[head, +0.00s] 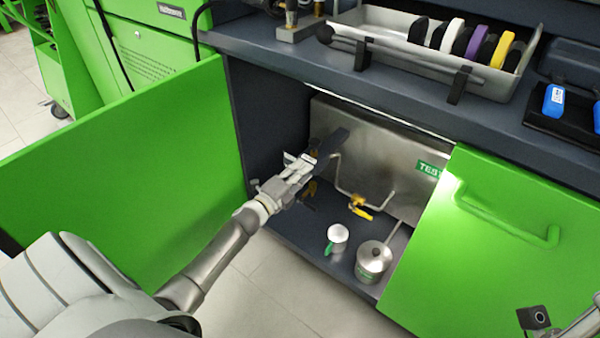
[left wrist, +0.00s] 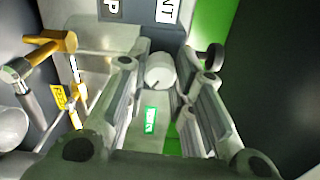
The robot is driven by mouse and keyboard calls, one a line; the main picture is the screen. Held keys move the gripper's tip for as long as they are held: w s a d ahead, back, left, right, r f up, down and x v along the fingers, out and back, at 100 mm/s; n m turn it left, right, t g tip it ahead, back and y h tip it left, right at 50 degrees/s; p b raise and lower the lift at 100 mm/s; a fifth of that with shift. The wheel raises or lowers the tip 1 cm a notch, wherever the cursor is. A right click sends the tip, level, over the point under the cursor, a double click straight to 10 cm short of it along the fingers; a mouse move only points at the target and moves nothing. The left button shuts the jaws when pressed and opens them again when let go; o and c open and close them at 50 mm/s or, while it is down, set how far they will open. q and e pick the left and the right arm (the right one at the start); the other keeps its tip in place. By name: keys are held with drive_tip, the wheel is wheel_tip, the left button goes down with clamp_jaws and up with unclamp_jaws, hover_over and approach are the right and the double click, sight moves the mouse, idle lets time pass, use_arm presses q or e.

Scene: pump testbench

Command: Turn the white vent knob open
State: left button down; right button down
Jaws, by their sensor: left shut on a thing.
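The white vent knob (left wrist: 160,71) shows in the left wrist view between the fingers of my left gripper (left wrist: 167,88), in front of a dark plate (left wrist: 140,12) with partly visible white letters ending in "NT" and "P". My left gripper is shut on the knob. In the head view the left gripper (head: 303,164) reaches into the open cabinet, beside the dark plate, and covers the knob. My right gripper's fingers are out of view.
A green door (head: 130,155) stands open at left; another green door (head: 500,245) is at right.

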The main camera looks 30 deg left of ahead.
use_arm(q)
drive_tip(key=shift+d+f, duration=0.1)
drive_tip(key=shift+d, duration=0.05)
drive_tip(key=c, duration=1.2)
unclamp_jaws()
drive_tip(key=s+a, duration=0.1)
drive_tip(key=s, duration=1.1)
